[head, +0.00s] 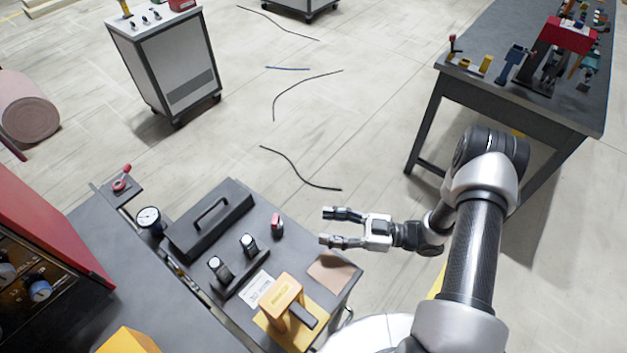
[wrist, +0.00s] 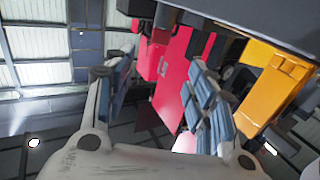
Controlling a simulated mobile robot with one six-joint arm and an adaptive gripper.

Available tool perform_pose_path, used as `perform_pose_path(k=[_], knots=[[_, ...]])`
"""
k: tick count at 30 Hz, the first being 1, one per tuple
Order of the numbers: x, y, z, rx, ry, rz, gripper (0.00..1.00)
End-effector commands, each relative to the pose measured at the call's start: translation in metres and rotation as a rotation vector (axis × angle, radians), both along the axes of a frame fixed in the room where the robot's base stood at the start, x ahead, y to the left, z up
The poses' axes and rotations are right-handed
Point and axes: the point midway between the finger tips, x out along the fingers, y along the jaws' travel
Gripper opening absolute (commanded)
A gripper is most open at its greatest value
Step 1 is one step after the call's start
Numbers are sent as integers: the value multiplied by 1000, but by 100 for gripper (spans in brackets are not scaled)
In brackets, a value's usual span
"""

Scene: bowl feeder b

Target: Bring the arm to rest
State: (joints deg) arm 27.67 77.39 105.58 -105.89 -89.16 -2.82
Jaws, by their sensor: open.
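My gripper (head: 328,227) is at the middle of the head view, at the end of my bent arm. Its two fingers point left and stand apart, with nothing between them. It is beside the right edge of the grey bench (head: 332,257), close to a small red-topped item (head: 277,224) on that bench and apart from it in the picture. In the wrist view my gripper (wrist: 160,95) also shows open and empty, with blue ridged finger pads. How high it is above the bench I cannot tell.
The bench carries a black handled case (head: 205,228), a round gauge (head: 149,218) and a yellow device (head: 284,296). A red machine (head: 45,215) stands left. A workbench (head: 470,90) with tools is at upper right. Floor (head: 350,120) between is open, with several dark cables.

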Motion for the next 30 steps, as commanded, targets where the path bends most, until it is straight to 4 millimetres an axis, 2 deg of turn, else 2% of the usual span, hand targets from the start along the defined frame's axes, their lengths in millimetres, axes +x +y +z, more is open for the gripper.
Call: perform_pose_path(k=[5,8,11,17,21,24,27,30], knots=[[0,0,0,-1,0,0,51],[8,-1,2,-31,-10,-12,51],[31,-5,6,-128,-33,-51,51],[109,-31,36,-456,-87,-240,51],[152,-60,75,-662,-96,-412,51],[171,-83,111,-782,-86,-543,51],[179,-105,150,-878,-58,-681,51],[175,-125,189,-948,-10,-818,51]])
